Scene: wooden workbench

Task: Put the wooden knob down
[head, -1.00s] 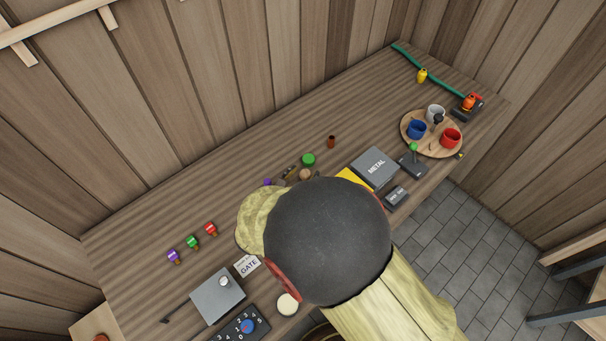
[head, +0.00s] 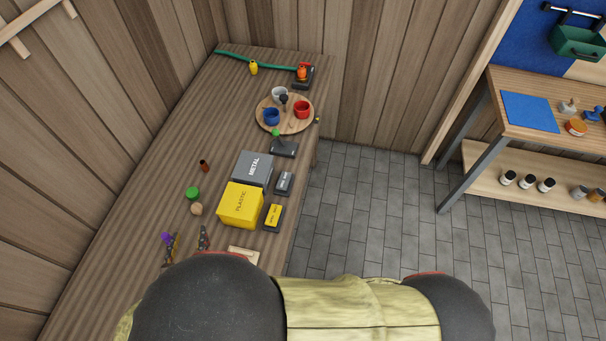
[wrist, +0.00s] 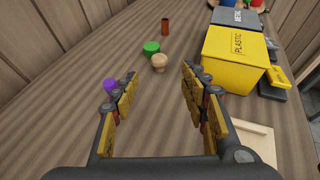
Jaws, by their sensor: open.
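The wooden knob (head: 196,209) is pale and rounded and stands on the workbench, close to a green knob (head: 193,193). In the wrist view the wooden knob (wrist: 159,63) shows just beyond the gap between my fingertips, free of them. My gripper (head: 186,242) is open and empty, low over the bench on the near side of the knob. Its two spread fingers also show in the wrist view (wrist: 160,82). A purple knob (wrist: 110,86) is by the left finger, partly hidden by it.
A yellow PLASTIC bin (head: 240,206) and a grey METAL bin (head: 253,169) stand right of the knob. A brown cylinder (head: 204,166) stands farther back. A round tray (head: 268,104) with cups is beyond. A pale wooden piece (wrist: 256,142) lies right of my gripper. Bench left of the knobs is clear.

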